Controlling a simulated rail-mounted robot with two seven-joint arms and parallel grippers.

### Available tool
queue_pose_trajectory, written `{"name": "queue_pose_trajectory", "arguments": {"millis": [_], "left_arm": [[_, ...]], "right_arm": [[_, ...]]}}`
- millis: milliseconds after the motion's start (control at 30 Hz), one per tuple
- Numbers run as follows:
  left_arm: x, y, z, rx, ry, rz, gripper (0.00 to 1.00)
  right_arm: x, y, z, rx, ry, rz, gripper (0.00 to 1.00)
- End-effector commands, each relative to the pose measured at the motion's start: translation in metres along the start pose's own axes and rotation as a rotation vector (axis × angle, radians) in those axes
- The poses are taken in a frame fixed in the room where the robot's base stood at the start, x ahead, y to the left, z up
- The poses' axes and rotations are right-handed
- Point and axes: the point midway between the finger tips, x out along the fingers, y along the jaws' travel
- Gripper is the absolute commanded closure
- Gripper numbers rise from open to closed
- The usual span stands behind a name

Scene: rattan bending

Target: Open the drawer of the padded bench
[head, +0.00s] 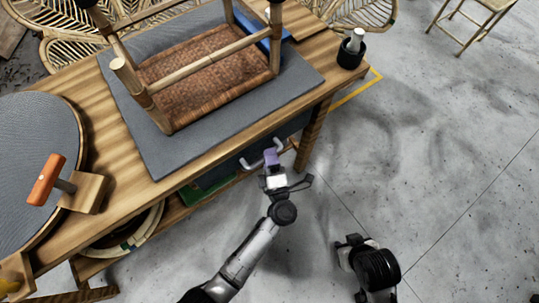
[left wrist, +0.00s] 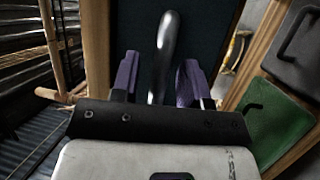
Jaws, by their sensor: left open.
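The padded bench (head: 158,157) is a wooden table with a grey mat on top. Its dark drawer front (head: 226,171) shows below the near edge and also in the left wrist view (left wrist: 210,35). I cannot tell whether it sticks out. A silver bar handle (head: 246,163) is on it. My left gripper (head: 271,158) is at the handle, its purple fingers open. In the left wrist view, the handle (left wrist: 164,50) lies between the spread fingers (left wrist: 158,78), with gaps showing. Part of my right arm shows at lower right in the head view; its jaws are not clear.
An upturned stool frame with a woven seat (head: 205,68) lies on the mat. A black cup (head: 351,53) stands at the bench's right end. An orange-handled tool (head: 47,180) is at left. The floor in front is clear.

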Motion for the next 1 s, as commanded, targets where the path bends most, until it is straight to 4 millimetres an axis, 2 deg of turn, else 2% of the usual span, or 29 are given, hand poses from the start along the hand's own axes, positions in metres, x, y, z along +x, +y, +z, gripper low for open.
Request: {"name": "queue_pose_trajectory", "arguments": {"millis": [433,833,1000], "left_arm": [[0.0057,-0.0001,-0.0001,-0.001,0.000,-0.001,0.60],[0.0054,-0.0001,0.0000,0.000,-0.001,-0.001,0.98],[0.0054,-0.0001,0.0000,-0.001,-0.001,-0.001,1.00]], "right_arm": [[0.0013,0.0018,0.0009,-0.006,-0.001,0.005,0.57],[0.0013,0.0020,0.0010,-0.006,-0.001,0.005,0.57],[0.0013,0.0015,0.0009,-0.005,-0.001,0.004,0.57]]}}
